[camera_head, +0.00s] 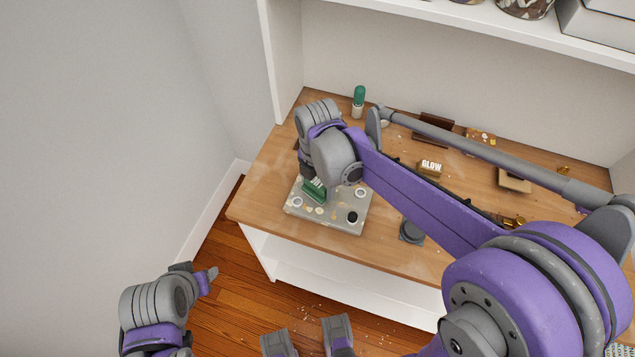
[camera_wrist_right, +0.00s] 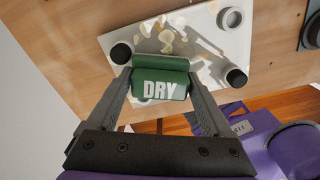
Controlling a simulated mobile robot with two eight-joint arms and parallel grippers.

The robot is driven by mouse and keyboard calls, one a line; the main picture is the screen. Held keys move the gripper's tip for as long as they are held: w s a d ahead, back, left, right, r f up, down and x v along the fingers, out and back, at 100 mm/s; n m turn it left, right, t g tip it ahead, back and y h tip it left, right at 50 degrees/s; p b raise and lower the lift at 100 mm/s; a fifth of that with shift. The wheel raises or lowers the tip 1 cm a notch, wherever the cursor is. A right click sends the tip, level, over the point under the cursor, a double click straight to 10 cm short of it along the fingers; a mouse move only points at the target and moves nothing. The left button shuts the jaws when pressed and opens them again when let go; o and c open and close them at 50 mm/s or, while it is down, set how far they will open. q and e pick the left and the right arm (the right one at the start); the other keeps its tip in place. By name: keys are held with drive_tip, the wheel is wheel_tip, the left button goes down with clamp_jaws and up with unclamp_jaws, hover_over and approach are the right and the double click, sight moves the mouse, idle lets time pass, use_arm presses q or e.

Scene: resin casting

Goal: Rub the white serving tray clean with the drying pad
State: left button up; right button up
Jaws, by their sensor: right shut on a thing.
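The white serving tray (camera_head: 337,200) lies on the wooden bench under my right gripper, near the bench's left end. It looks greyish in the head view. Pale yellowish flakes or smears and several small round cups show on it, also in the right wrist view (camera_wrist_right: 241,42). My right gripper (camera_wrist_right: 160,88) is shut on the green drying pad (camera_wrist_right: 160,82), marked "DRY". The pad (camera_head: 314,190) is over the tray's far left part; I cannot tell whether it touches. My left gripper (camera_head: 208,277) is off the bench at lower left; its opening is unclear.
A green-capped bottle (camera_head: 359,101) stands at the back of the bench. A "GLOW" box (camera_head: 430,168) and a dark round container (camera_head: 411,231) are right of the tray. A wall bounds the left side and a shelf (camera_head: 480,32) is above. My right arm spans the bench.

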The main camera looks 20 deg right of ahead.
sight(340, 202)
drive_tip(key=shift+f+b, duration=0.55)
drive_tip(key=shift+f, duration=0.25)
drive_tip(key=shift+s+d+r, duration=0.1)
drive_tip(key=shift+s+d, duration=0.35)
drive_tip(key=shift+d, duration=0.2)
drive_tip(key=shift+s+d, duration=0.4)
drive_tip(key=shift+d, duration=0.2)
drive_tip(key=shift+d, duration=0.15)
drive_tip(key=shift+s+d, duration=0.9)
drive_tip(key=shift+d, duration=0.3)
drive_tip(key=shift+w+a, duration=0.1)
